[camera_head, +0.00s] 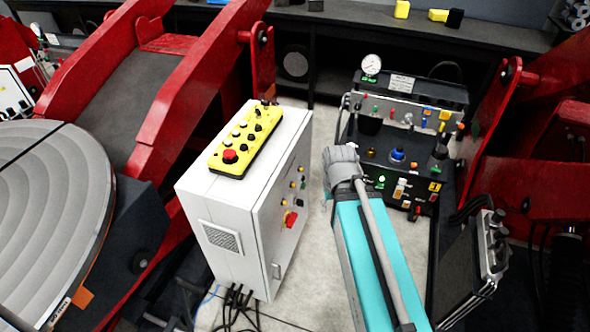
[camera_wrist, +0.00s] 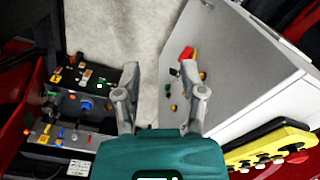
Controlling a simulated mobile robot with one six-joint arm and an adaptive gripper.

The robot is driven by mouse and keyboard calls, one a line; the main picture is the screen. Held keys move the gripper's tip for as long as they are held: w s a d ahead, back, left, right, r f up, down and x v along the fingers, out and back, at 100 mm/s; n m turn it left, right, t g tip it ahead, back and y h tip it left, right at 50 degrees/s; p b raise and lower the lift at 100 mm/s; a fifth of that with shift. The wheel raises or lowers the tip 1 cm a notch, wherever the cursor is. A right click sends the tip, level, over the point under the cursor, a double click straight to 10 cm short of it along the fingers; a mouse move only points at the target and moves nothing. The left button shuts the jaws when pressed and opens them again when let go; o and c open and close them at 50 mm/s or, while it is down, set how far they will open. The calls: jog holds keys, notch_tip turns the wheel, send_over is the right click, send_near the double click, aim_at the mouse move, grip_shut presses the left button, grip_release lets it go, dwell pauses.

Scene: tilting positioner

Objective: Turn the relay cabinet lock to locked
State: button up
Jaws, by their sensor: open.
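The relay cabinet appears to be the light grey cabinet (camera_head: 238,205) in the middle of the head view. Its door carries a red rotary switch on a yellow plate (camera_head: 290,219), a small black part (camera_head: 300,203), small coloured lamps and a handle (camera_head: 276,271). The wrist view shows the cabinet (camera_wrist: 240,65) upside down, with the red switch (camera_wrist: 187,53) near my right finger. Which part is the lock, and its position, I cannot tell. My gripper (camera_wrist: 160,68) is open and empty, with its fingers apart in front of the door side.
A yellow pendant (camera_head: 245,140) with a red button lies on the cabinet top. A black control unit (camera_head: 400,112) with a gauge stands to the right. Red positioner frames (camera_head: 185,90) flank both sides. Cables lie below the cabinet. Pale floor (camera_wrist: 150,35) shows between cabinet and unit.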

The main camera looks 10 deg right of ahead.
jog(key=w+a+f+n+y+b, duration=0.1)
jog(key=w+f+n+y+b, duration=0.15)
jog(key=f+b, duration=0.45)
jog(key=w+a+f+n+y+b, duration=0.1)
jog(key=w+f+y+b, duration=0.1)
jog(key=w+f+b, duration=0.35)
jog(key=n+t+y+b, duration=0.7)
jog(key=n+y+b, duration=0.3)
jog(key=b, duration=3.4)
send_near(301, 206)
jog(key=s+d+r+m+y, duration=0.1)
jog(key=s+d, duration=0.1)
jog(key=shift+w+d+f+t+y+b, duration=0.1)
jog(key=shift+w+d+t+y+b, duration=0.15)
jog(key=shift+d+b, duration=0.25)
jog(key=shift+w+d+f+t+y+b, duration=0.15)
jog(key=shift+w+d+b, duration=0.15)
jog(key=shift+b, duration=0.25)
jog(key=shift+a+r, duration=0.15)
jog(key=x, duration=1.3)
jog(key=shift+w+a, duration=0.2)
jog(key=shift+a, duration=0.05)
